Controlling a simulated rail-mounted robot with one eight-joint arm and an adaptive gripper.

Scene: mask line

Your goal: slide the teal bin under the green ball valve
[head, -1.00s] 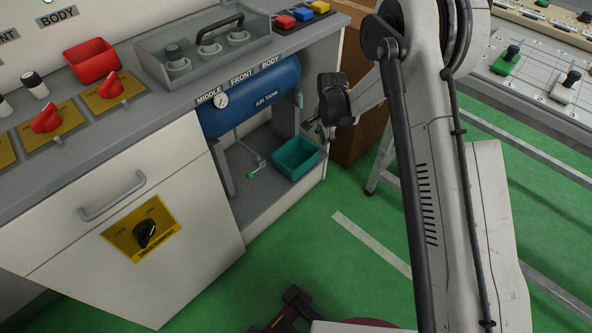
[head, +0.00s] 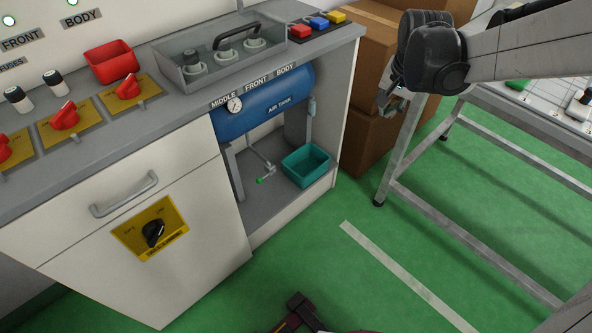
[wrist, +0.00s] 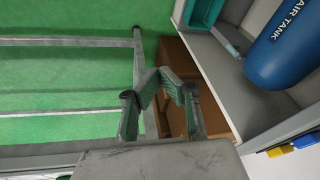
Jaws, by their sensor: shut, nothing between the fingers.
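The teal bin (head: 312,173) stands upright on the floor of the open cabinet bay, near its right end. The green ball valve (head: 265,180) hangs on a pipe below the blue air tank (head: 262,105), just left of the bin. The bin is beside the valve, not beneath it. My gripper (head: 390,104) is shut and empty, outside the cabinet to the right of the bin and above it. In the wrist view, my fingertips (wrist: 161,77) come together with nothing between them, and the bin (wrist: 205,14) shows at the top. The valve cannot be made out there.
Cardboard boxes (head: 372,125) stand right of the cabinet. A metal-legged table (head: 470,145) is further right. The bay's front is open, with a low sill (head: 290,215). Green floor is clear before it. A red bin (head: 111,63) sits on the counter.

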